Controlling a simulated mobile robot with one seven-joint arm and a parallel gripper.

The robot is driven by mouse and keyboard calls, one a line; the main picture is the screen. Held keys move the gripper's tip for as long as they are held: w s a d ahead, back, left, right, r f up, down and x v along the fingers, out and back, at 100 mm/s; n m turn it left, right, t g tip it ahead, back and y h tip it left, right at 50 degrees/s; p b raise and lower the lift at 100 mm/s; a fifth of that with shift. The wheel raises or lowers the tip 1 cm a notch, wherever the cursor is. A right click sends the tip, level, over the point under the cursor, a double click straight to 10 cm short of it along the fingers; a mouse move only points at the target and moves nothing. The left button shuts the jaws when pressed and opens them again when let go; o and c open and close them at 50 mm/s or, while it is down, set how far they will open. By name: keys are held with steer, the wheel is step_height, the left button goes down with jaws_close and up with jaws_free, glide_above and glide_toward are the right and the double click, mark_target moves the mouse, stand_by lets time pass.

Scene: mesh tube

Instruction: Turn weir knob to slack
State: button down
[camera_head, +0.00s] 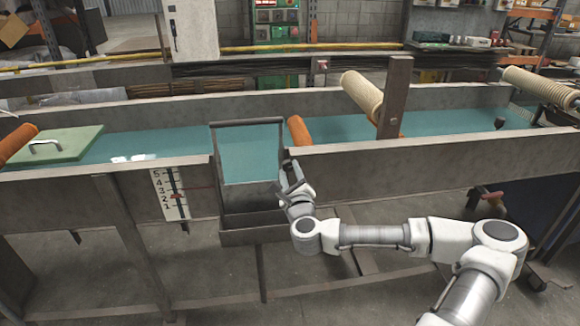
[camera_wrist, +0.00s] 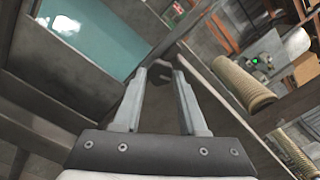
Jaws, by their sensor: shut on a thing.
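The weir (camera_head: 216,165) is a grey metal frame set in the near wall of the long trough, with teal water behind it. My gripper (camera_head: 291,172) is at the right side of this frame. In the wrist view its two fingers (camera_wrist: 160,80) are closed around a small dark knob (camera_wrist: 160,66), seen between the fingertips. In the head view the knob is hidden by my gripper. Any mark for slack on the knob cannot be made out.
A white level scale (camera_head: 168,194) with a red pointer is left of the weir. An orange roller (camera_head: 299,131) and a cream roller (camera_head: 361,93) lie across the trough behind and right of my gripper. A grey post (camera_head: 394,97) stands further right. A green board (camera_head: 52,145) lies at left.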

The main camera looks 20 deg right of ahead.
steer(key=n+p, duration=0.1)
steer(key=n, duration=0.2)
steer(key=n+p, duration=0.1)
steer(key=n, duration=0.2)
steer(key=shift+r+n, duration=0.2)
steer(key=shift+n, duration=0.1)
steer(key=n, duration=0.3)
steer(key=shift+f+n, duration=0.1)
steer(key=shift+n, duration=1.7)
steer(key=shift+c, duration=2.3)
jaws_free()
steer(key=shift+s+f, duration=0.1)
steer(key=shift+s, duration=0.05)
